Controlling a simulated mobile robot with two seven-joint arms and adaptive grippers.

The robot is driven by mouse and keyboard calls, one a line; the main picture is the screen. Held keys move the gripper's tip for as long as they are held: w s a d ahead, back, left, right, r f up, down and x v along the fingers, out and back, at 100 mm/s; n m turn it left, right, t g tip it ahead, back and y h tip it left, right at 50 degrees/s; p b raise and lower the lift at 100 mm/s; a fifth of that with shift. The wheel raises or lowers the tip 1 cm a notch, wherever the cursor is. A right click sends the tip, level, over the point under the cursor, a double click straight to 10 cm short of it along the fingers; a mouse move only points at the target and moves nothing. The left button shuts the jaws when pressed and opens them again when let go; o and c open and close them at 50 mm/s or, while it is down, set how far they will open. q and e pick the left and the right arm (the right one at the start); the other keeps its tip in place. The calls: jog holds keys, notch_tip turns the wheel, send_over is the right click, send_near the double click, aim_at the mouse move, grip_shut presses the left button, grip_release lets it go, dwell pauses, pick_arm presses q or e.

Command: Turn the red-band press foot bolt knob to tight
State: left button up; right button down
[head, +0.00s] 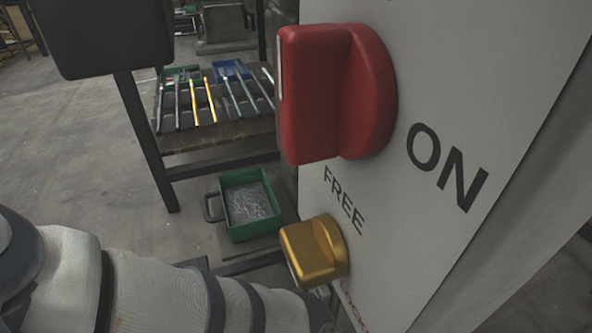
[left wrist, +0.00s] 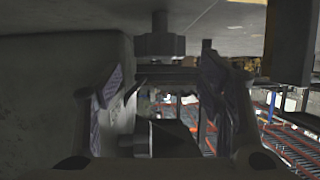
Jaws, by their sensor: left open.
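In the left wrist view, my left gripper (left wrist: 160,100) is open, with one finger on each side of the picture. A dark knob-like part (left wrist: 165,137) shows low between the fingers, and a dark bolt-like part with a stem (left wrist: 160,45) shows above it. The view is dark, so I cannot tell which is the foot bolt knob or whether a finger touches either. No red band can be made out. In the head view my left arm reaches in from the lower left; its gripper is out of sight. My right gripper is in neither view.
A pale panel (head: 455,85) carries a large red knob (head: 335,95) by "ON" and a gold knob (head: 315,252) by "FREE". A green bin (head: 228,184) stands on the floor beyond. A tool rack (head: 217,131) stands behind. A grey wall (left wrist: 60,90) is close left of my left gripper.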

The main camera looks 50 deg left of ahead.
pick_arm(q)
jog(key=b+x, duration=0.1)
jog(key=x, duration=0.4)
jog(key=shift+w+a+f, duration=0.1)
jog(key=shift+a+f, duration=0.05)
jog(key=shift+a, duration=0.1)
jog(key=c, duration=1.2)
jog(key=shift+o, duration=0.2)
